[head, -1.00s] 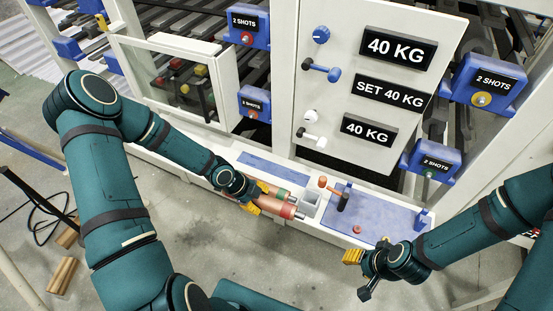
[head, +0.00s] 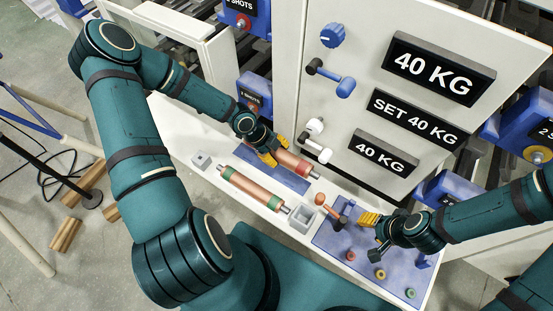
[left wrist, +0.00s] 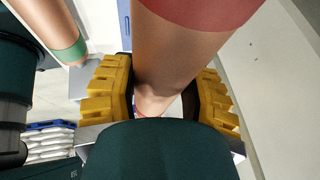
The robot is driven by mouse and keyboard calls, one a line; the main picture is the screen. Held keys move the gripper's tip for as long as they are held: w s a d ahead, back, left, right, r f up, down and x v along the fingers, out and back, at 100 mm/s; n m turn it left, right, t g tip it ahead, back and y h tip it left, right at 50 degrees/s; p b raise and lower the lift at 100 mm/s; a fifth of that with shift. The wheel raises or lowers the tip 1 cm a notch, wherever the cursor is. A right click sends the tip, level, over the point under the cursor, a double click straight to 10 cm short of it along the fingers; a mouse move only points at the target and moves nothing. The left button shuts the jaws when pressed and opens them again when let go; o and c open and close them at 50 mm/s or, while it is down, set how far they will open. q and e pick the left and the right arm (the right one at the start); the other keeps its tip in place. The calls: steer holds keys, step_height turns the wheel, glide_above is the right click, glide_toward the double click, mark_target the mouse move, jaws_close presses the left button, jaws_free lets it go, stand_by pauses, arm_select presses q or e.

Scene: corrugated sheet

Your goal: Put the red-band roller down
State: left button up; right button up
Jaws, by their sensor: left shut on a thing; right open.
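My left gripper (head: 268,150) is shut on the red-band roller (head: 293,163), a copper-coloured roller with a red band near its right end. It is over or on the blue pad (head: 262,178) near the machine's front; I cannot tell whether it touches. In the left wrist view the roller (left wrist: 178,50) passes between the yellow fingers of the left gripper (left wrist: 160,92), its red band at the top. A green-band roller (head: 250,188) lies apart on the white ledge, nearer me; its end also shows in the left wrist view (left wrist: 45,22). My right gripper (head: 370,219) is open and empty.
The white machine panel (head: 350,110) with knobs and 40 KG signs rises just behind.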

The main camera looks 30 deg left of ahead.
mark_target(282, 173)
arm_select(q)
steer(key=shift+f+b, duration=1.3)
steer(key=shift+f, duration=3.6)
steer(key=shift+f, duration=0.25)
steer(key=o, duration=1.2)
steer(key=shift+o, duration=0.2)
steer(key=shift+r, duration=0.1)
